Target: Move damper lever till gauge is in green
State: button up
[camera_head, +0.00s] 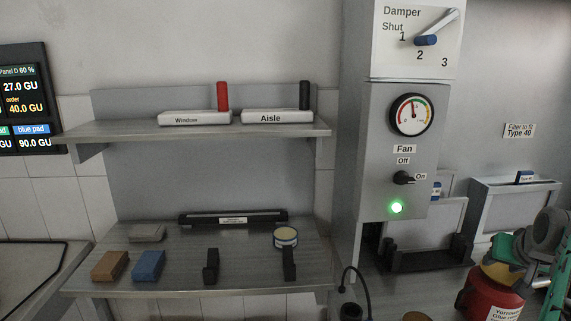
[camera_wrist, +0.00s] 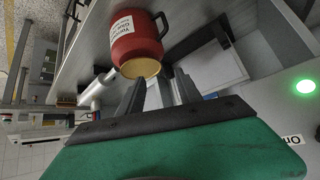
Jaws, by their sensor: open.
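The damper panel (camera_head: 417,62) is at the top right in the head view, marked Shut, 1, 2 and 3. Its lever (camera_head: 442,25) is a metal bar slanting from upper right down to a blue grip (camera_head: 426,41), which lies just right of the 1. The round gauge (camera_head: 411,115) is below; its needle points nearly straight up, and the coloured band is too small to read surely against it. My gripper (camera_wrist: 158,92) is open and empty in the wrist view, apart from the lever and facing a red pot. The damper and gauge are outside the wrist view.
The fan knob (camera_head: 403,178) points at On, above a lit green lamp (camera_head: 396,207). The red pot (camera_wrist: 137,42) stands close ahead of my fingers. Shelves at left hold labelled Window and Aisle units, a brown block (camera_head: 110,266) and a blue block (camera_head: 148,266).

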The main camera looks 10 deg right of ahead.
jog(key=s+a+f+g+y, duration=0.25)
jog(key=s+a+f, duration=0.25)
jog(key=a+f, duration=0.5)
jog(key=s+a+f+g+y, duration=0.1)
jog(key=s+a+f+g, duration=0.2)
jog(key=s+a+f, duration=0.7)
jog(key=w+a+r+n, duration=0.2)
jog(key=w+a+n, duration=0.1)
jog(key=a, duration=0.6)
jog(key=w+a+r+n+t, duration=0.1)
jog(key=w+a+r+n, duration=0.1)
jog(key=a, duration=0.8)
jog(key=shift+w+r+n+y, duration=0.2)
jog(key=shift+w+n+y, duration=0.15)
jog(key=shift+w+n, duration=0.65)
jog(key=shift+s+a, duration=0.1)
